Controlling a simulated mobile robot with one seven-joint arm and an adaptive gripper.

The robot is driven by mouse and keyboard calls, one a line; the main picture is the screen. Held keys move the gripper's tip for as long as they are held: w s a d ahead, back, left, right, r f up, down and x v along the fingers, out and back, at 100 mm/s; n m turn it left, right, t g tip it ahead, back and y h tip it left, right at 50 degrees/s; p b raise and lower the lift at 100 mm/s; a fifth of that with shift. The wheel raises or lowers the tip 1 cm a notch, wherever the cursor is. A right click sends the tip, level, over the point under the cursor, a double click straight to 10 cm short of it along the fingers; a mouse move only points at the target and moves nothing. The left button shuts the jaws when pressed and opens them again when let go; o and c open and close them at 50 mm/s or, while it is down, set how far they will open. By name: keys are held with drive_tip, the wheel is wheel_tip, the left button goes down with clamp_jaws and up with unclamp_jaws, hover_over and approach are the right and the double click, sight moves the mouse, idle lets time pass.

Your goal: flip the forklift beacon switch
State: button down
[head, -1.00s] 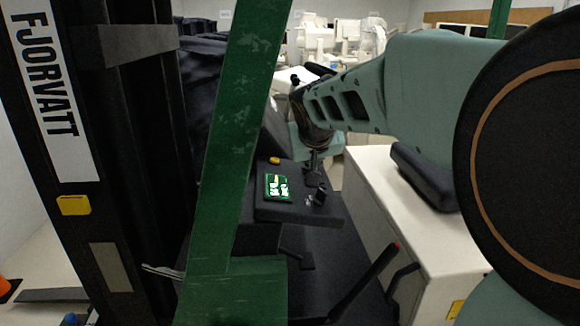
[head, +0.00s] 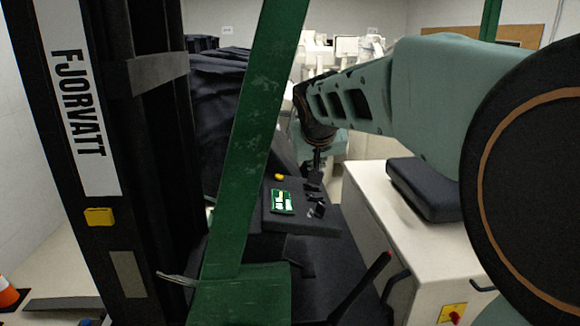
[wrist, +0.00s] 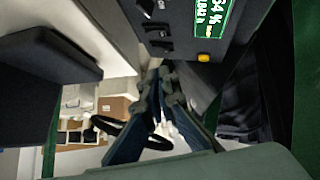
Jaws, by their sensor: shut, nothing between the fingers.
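The forklift's dark control panel (head: 279,222) carries a lit green display (head: 282,202), a yellow button (head: 279,177) and several small black switches (head: 312,198) along its right side. In the wrist view, the switches (wrist: 158,28) line the panel's left part, and the yellow button (wrist: 203,57) is near its lower edge. No readable label shows which one is the beacon switch. My gripper (head: 315,172) points down at the panel's far right edge. In the wrist view my gripper (wrist: 162,75) is shut and empty, its tips close to the last switch. Contact cannot be told.
A green post (head: 245,140) and the black mast marked FJORVATT (head: 80,110) stand on the left. A red-tipped lever (head: 365,285) rises in front of the panel. A cream body with a black pad (head: 423,188) is on the right. Covered carts (head: 345,50) stand behind.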

drive_tip(key=shift+r+p, duration=0.1)
drive_tip(key=shift+p, duration=0.25)
drive_tip(key=d+p, duration=0.1)
drive_tip(key=p, duration=0.2)
drive_tip(key=shift+r, duration=0.1)
drive_tip(key=shift+w+f, duration=0.1)
drive_tip(key=shift+f, duration=0.1)
